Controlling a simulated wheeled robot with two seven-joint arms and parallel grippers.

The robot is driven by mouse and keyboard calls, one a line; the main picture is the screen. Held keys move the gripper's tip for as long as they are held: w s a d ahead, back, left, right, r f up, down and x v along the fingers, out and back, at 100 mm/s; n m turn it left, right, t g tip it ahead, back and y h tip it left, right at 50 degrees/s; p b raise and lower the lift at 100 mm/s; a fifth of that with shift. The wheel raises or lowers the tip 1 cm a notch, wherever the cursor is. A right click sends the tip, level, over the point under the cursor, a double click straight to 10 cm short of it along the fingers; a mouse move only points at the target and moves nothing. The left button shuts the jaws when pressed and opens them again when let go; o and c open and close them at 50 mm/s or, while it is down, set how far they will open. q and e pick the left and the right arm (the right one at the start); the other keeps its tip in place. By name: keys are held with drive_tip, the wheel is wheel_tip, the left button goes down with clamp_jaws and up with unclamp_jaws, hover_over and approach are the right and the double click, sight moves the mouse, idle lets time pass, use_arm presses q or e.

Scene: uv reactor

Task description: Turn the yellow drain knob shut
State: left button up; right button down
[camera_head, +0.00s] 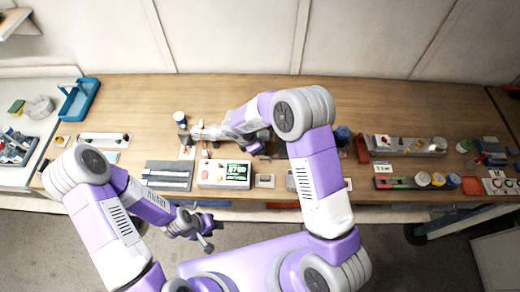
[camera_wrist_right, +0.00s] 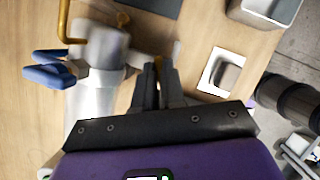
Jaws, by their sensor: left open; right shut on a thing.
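In the right wrist view, the fingers of my right gripper (camera_wrist_right: 158,85) are shut on a small yellow piece, the yellow drain knob (camera_wrist_right: 158,64), which shows only as a sliver between them. The pale reactor body (camera_wrist_right: 92,100), blurred, lies left of the fingers, with a blue part (camera_wrist_right: 48,76) and a bent yellow tube (camera_wrist_right: 64,20). In the head view, the reactor (camera_head: 210,132) lies on the bench, and my right forearm hides its right end and the knob. My left gripper (camera_head: 204,232) is open and empty in front of the bench edge.
A control box with a green display (camera_head: 237,172) stands in front of the reactor. A small pale plate (camera_head: 265,181) lies beside it. A grey tray (camera_head: 168,175) is to the left. A dark cup (camera_head: 180,118) stands behind. Racks and jars (camera_head: 410,146) fill the right side.

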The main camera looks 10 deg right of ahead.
drive_tip(key=m, duration=0.1)
drive_tip(key=m+g+b, duration=0.1)
drive_tip(key=m, duration=0.1)
drive_tip(key=m+g, duration=0.1)
drive_tip(key=m, duration=0.1)
drive_tip(key=shift+w, duration=0.25)
drive_tip(key=shift+m+b, duration=0.3)
drive_tip(key=c, duration=1.2)
unclamp_jaws()
drive_tip(key=v, duration=0.7)
drive_tip(key=shift+w+a+r, duration=0.1)
drive_tip(key=shift+r, duration=0.2)
